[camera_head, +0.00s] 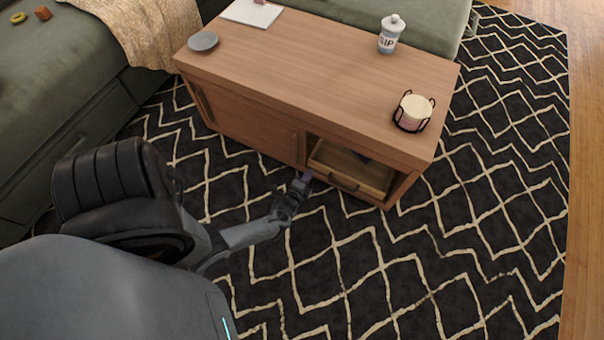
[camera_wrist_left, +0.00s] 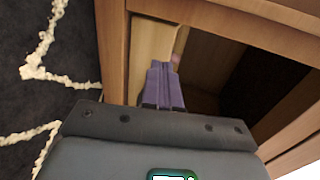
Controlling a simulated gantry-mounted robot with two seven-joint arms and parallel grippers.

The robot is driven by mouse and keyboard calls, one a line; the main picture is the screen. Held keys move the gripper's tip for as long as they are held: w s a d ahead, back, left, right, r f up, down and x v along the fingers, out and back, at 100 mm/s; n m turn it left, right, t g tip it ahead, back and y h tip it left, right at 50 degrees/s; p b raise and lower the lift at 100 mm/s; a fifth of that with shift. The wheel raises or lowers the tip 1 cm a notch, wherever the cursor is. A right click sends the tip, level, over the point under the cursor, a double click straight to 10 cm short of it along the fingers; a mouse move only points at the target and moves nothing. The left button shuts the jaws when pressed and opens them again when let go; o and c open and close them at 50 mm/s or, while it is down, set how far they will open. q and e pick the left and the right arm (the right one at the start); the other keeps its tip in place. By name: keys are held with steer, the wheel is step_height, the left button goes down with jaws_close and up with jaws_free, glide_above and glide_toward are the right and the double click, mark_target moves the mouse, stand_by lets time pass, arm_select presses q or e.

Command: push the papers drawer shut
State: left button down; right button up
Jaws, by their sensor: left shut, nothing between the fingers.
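The papers drawer (camera_head: 345,182) is in the right part of the wooden coffee table's front, a shallow tray that shows inside the table's opening. Its front edge with a dark handle faces me. My left gripper (camera_head: 304,178) is at the left end of the drawer, with its purple fingertips shut and empty. In the left wrist view the shut fingers (camera_wrist_left: 163,85) point at a pale wooden drawer panel (camera_wrist_left: 154,45), with the dark opening to its right. I cannot tell whether they touch it. My right gripper is in neither view.
The wooden coffee table (camera_head: 290,60) carries a grey dish (camera_head: 203,41), a white jar (camera_head: 391,34), a coaster holder (camera_head: 413,111) and paper (camera_head: 250,13). A green sofa (camera_head: 40,100) stands at left. The patterned rug (camera_head: 400,270) is clear in front.

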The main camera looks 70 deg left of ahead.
mark_target(316, 163)
arm_select(q)
steer(key=shift+w+a+b, duration=0.8)
steer(key=shift+w+a, duration=0.5)
steer(key=shift+w, duration=0.25)
steer(key=shift+s+d, duration=0.1)
